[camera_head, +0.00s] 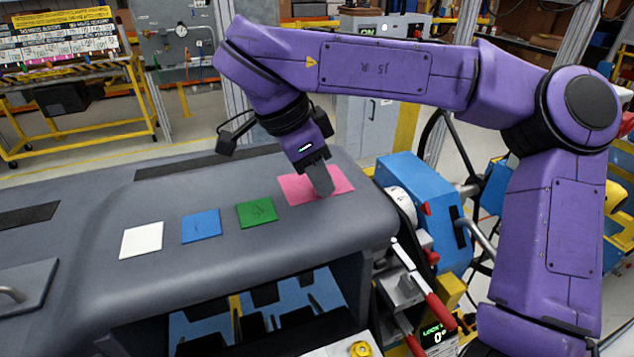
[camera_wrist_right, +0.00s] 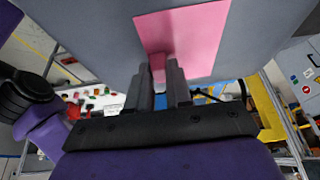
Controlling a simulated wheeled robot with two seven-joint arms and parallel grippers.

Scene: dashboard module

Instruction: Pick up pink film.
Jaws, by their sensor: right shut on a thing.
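The pink film (camera_head: 337,181) lies on the grey dashboard top (camera_head: 330,230), at the right of the row of coloured squares. My right gripper (camera_head: 322,192) points down at the film's middle and front edge. In the right wrist view, the film (camera_wrist_right: 195,35) fills the top middle, and a small pink flap shows between the two dark fingers of the right gripper (camera_wrist_right: 166,75). The fingers are shut on that part of the film. The rest of the film appears flat against the dashboard. My left gripper is not in view.
A green square (camera_head: 257,213), a blue square (camera_head: 201,226) and a white square (camera_head: 141,240) lie to the left on the dashboard. A blue device with red-handled clamps (camera_head: 425,200) stands beyond the dashboard's right end.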

